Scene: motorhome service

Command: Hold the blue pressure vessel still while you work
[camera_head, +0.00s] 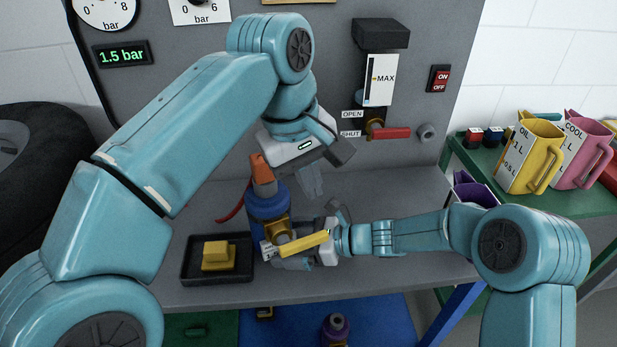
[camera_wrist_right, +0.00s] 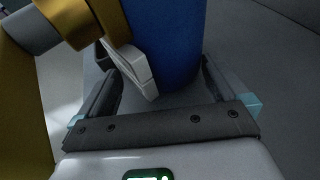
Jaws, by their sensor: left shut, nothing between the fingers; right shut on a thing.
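The blue pressure vessel (camera_head: 268,204) stands upright on the grey bench, with an orange-red nozzle (camera_head: 262,170) on top and a brass fitting with a yellow lever (camera_head: 303,243) low on its front. In the right wrist view its blue side (camera_wrist_right: 168,45) rises between my fingers, with a white tag (camera_wrist_right: 140,70) hanging beside it. My left gripper (camera_head: 312,180) is shut and empty, above the bench just right of the vessel's top.
A black tray (camera_head: 188,275) with a yellow block (camera_head: 217,256) sits left of the vessel. A red-handled valve (camera_head: 390,133) and a MAX gauge (camera_head: 381,80) are on the panel behind. Yellow (camera_head: 530,157) and pink (camera_head: 580,152) jugs stand on the green table at right.

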